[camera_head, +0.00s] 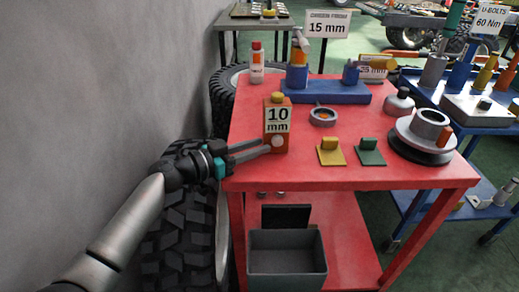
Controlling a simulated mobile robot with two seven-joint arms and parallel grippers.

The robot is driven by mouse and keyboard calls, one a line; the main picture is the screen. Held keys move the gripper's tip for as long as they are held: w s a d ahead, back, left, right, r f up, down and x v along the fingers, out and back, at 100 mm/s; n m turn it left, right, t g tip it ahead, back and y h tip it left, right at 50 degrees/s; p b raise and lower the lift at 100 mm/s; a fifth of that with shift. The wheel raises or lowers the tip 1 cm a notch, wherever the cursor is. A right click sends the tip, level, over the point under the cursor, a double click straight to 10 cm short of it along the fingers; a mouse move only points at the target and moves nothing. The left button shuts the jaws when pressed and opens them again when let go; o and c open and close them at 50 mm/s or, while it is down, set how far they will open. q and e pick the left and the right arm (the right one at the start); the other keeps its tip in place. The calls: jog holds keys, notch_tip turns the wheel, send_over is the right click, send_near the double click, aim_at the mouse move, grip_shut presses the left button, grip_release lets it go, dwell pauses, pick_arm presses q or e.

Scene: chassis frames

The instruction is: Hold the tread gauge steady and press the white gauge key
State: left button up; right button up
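The tread gauge (277,114) is an upright orange box near the left edge of the red table. Its white face reads "10 mm" and it has a yellow top. The white gauge key (278,141) is a round button low on its front, uncovered. My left gripper (265,146) reaches in from the left at the gauge's lower left side. There is a gap between its fingers. The nearer fingertip overlaps the gauge's front, left of the key, and the other ends at its left edge. Whether they press on the gauge is unclear. My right gripper is out of view.
On the red table (325,178) stand a yellow block (331,157), a green block (370,157), a grey ring (323,121), a round hub (407,139), a blue rack (335,92) and a white bottle (257,73). A grey bin (287,264) sits below. The front tabletop is clear.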

pick_arm(q)
grip_shut()
jog(key=shift+c, duration=1.6)
grip_release()
jog(key=o, duration=1.5)
